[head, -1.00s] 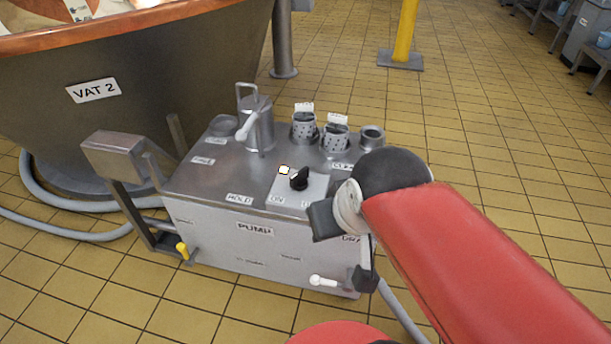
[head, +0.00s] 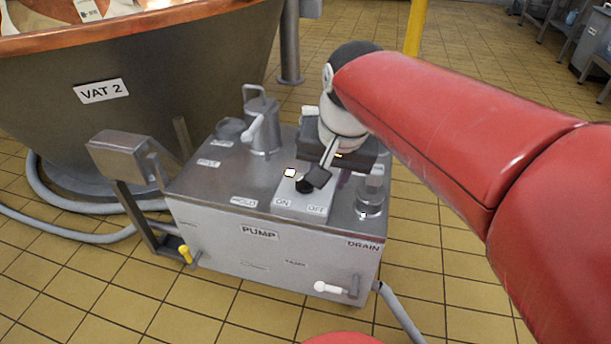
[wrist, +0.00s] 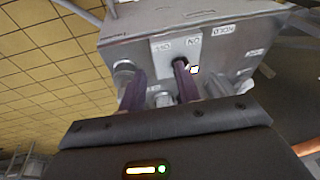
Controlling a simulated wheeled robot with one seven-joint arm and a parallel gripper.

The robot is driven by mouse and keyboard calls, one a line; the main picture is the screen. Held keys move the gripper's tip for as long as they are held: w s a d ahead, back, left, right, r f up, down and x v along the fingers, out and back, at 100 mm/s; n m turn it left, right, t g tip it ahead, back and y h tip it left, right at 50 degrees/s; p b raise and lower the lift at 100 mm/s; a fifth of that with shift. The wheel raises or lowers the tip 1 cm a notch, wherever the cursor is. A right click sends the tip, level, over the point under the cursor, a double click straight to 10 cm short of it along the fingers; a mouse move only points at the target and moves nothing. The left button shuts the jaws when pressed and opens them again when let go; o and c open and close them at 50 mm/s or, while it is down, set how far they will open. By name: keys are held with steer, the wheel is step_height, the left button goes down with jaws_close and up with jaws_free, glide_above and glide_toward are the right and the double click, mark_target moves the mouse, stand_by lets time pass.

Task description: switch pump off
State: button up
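The pump (head: 215,232) is a grey metal box labelled PUMP. On its top a pale switch plate (head: 286,206) is marked ON at left and OFF at right. A black knob (head: 303,186) sits on the plate, with a small lit square lamp (head: 290,173) beside it. My gripper (head: 322,176) is over the plate; one finger overlaps the knob in the head view. In the wrist view my gripper (wrist: 159,86) has its two fingers apart, and the knob (wrist: 181,63) shows at the right finger's tip. I cannot tell whether they touch. The knob's pointing direction is unclear.
VAT 2 (head: 130,85) stands behind the pump at left. A lidded can with a handle (head: 260,125) and a metal fitting (head: 370,195) flank the plate. Hoses lie on the tiled floor.

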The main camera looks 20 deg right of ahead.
mark_target(306, 182)
steer(key=w+f+m+g, duration=0.1)
steer(key=w+m, duration=0.1)
steer(key=w, duration=0.2)
steer(key=w+f+m+g+b, duration=0.1)
steer(key=w+m, duration=0.1)
steer(key=w, duration=0.3)
steer(key=w+f+m+g+b, duration=0.1)
steer(key=w+m, duration=0.1)
steer(key=w, duration=0.2)
steer(key=shift+w+a+f+m, duration=0.15)
steer(key=shift+w+m, duration=0.1)
steer(key=shift+m, duration=0.15)
steer(key=shift+w+f, duration=0.1)
steer(key=shift+f, duration=0.15)
step_height(306, 182, down, 7)
steer(key=shift+f+b, duration=0.15)
steer(key=shift+b, duration=0.75)
jaws_close()
